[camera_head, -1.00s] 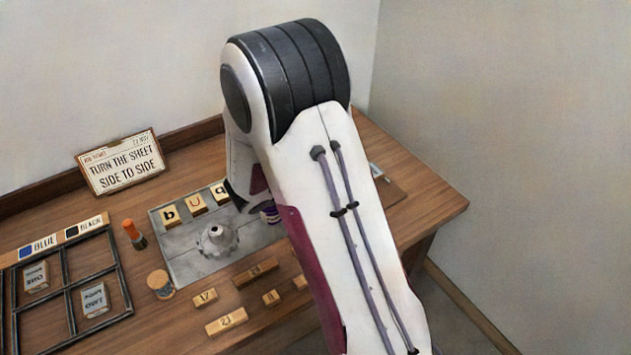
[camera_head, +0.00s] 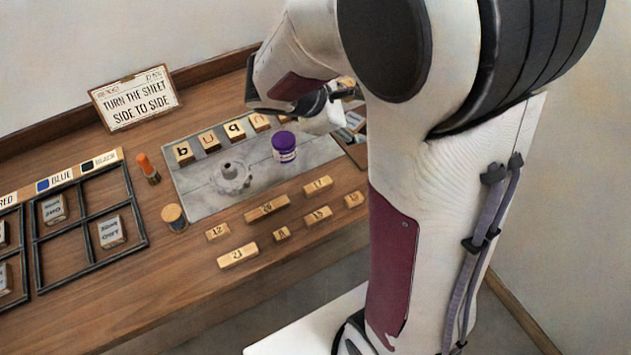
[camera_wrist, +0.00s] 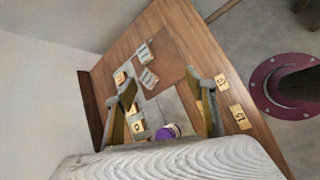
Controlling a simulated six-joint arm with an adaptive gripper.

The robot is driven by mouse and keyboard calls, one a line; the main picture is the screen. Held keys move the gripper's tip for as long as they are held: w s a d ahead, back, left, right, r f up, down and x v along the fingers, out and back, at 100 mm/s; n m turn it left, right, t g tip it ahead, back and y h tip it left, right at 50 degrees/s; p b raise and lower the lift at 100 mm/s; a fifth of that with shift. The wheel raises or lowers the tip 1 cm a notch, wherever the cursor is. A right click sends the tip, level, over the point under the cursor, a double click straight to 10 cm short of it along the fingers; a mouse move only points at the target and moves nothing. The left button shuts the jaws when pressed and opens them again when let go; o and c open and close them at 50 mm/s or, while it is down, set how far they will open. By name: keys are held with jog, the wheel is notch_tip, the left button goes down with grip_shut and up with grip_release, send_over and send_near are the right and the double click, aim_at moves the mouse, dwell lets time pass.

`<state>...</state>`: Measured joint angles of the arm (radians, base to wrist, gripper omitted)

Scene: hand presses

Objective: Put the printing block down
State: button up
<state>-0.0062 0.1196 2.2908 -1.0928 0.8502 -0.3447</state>
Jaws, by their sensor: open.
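Several wooden printing blocks with dark letters stand in a row along the back of the grey slab (camera_head: 205,205): one (camera_head: 183,152) at the left end, then others (camera_head: 209,140), (camera_head: 235,131) and (camera_head: 259,122) to the right. Another pale block behind my arm is partly hidden. My gripper (camera_head: 325,105) is at the row's right end, above the slab, partly covered by my arm. In the wrist view my gripper (camera_wrist: 168,104) has its two fingers wide apart with nothing held between them. A wooden block (camera_wrist: 120,78) shows beyond the left finger.
A purple-lidded jar (camera_head: 284,146) and a pale knobbed object (camera_head: 232,178) stand on the slab. Several numbered wooden blocks (camera_head: 267,208) lie in front. A cork-topped jar (camera_head: 174,217), an orange-topped bottle (camera_head: 148,168), a black divided rack (camera_head: 90,275) and a sign (camera_head: 135,97) are left.

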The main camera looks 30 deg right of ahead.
jog(key=s+a+r+m+t+y, duration=0.1)
jog(key=s+a+r+m+y, duration=0.3)
jog(key=s+a+m, duration=0.2)
jog(key=s+a+r+m+t+y, duration=0.2)
jog(key=s+a+r+m+y, duration=0.2)
jog(key=s+a+m, duration=0.3)
jog(key=shift+s+a+r, duration=0.4)
jog(key=shift+s+a, duration=1.35)
jog(key=shift+a, duration=0.5)
jog(key=shift+o, duration=0.3)
